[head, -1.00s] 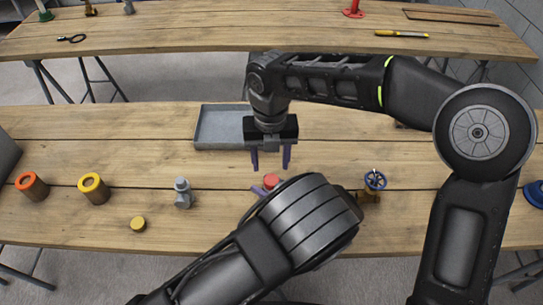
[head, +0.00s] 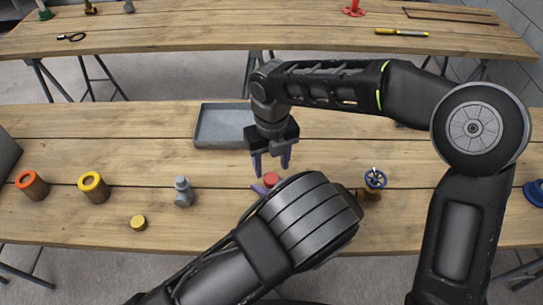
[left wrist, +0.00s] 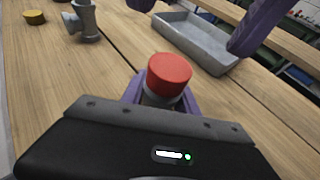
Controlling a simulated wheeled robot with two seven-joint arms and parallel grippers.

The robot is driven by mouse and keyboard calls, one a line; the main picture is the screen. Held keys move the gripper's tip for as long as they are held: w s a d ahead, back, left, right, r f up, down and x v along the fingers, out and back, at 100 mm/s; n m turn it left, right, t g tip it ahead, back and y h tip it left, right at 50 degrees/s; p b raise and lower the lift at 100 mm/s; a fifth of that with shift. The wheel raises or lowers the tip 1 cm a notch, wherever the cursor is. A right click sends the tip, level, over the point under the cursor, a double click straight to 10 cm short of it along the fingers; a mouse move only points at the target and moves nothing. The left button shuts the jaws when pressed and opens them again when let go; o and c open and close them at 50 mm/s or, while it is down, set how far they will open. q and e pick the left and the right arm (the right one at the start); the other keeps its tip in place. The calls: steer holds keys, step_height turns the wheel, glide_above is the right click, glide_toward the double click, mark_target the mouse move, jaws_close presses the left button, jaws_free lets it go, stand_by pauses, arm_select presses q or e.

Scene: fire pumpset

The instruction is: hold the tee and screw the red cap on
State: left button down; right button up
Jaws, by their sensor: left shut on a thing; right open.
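The red cap (left wrist: 169,73) sits on top of a dark grey fitting (left wrist: 158,101), seemingly the tee, in the left wrist view. My left gripper (left wrist: 161,97) is shut on this fitting with purple fingers around it. How far the cap is seated cannot be told. In the head view the red cap (head: 273,180) shows just past my left arm, which hides most of the fitting. My right gripper (head: 271,162) is open and empty, just above and behind the cap, pointing down. Its fingers also show at the top of the left wrist view.
A grey tray (head: 222,126) lies behind. To the left stand a grey fitting (head: 183,192), a yellow cap (head: 138,223), a yellow-topped cylinder (head: 94,188) and an orange-topped one (head: 32,185). A blue-wheeled valve (head: 374,182) stands to the right.

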mark_target(272, 178)
steer(key=shift+f, duration=2.6)
steer(key=shift+c, duration=0.3)
jaws_close()
